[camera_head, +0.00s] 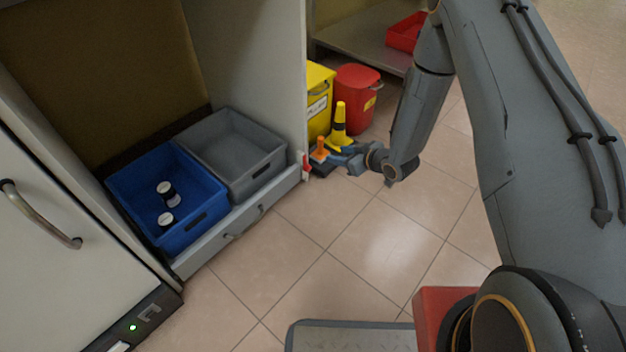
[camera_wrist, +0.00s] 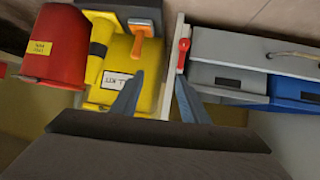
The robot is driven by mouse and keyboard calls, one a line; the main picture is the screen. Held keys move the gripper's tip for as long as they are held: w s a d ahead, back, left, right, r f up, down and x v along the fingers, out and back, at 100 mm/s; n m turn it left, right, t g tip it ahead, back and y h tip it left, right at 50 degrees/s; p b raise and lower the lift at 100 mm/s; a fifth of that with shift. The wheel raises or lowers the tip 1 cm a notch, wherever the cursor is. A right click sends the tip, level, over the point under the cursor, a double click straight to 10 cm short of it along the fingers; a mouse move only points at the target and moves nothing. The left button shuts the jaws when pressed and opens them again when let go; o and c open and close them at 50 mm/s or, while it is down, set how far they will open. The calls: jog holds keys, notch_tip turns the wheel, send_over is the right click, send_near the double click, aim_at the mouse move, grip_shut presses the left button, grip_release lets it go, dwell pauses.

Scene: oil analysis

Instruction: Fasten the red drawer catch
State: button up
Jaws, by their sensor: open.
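The red drawer catch (camera_wrist: 183,52) is a small lever with a round head on the pale cabinet side panel's edge, beside the drawer front. In the wrist view it lies along that edge. In the head view it is a small red spot (camera_head: 305,162) at the drawer's right end. The pale drawer (camera_head: 238,229) appears about level with the panel and holds a blue bin and a grey bin. My gripper (camera_wrist: 159,76) is open and empty, its blue-grey fingers pointing at the panel edge, the catch close to the right finger. I cannot tell whether they touch.
An orange-handled object (camera_head: 320,148), a yellow-and-black cone (camera_head: 340,125), a yellow container (camera_head: 318,100) and a red bin (camera_head: 357,97) stand close around my gripper. The blue bin (camera_head: 196,232) holds two dark, white-capped bottles. The tiled floor (camera_head: 340,250) before the drawer is clear.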

aim_at(309, 169)
jog(key=s+a+f+n+y+b, duration=0.1)
jog(key=a+f+y+b, duration=0.25)
jog(key=f, duration=0.55)
jog(key=shift+h, duration=0.35)
jog(key=b+x, duration=0.4)
jog(key=x, duration=0.4)
jog(key=shift+s, duration=0.15)
grip_shut()
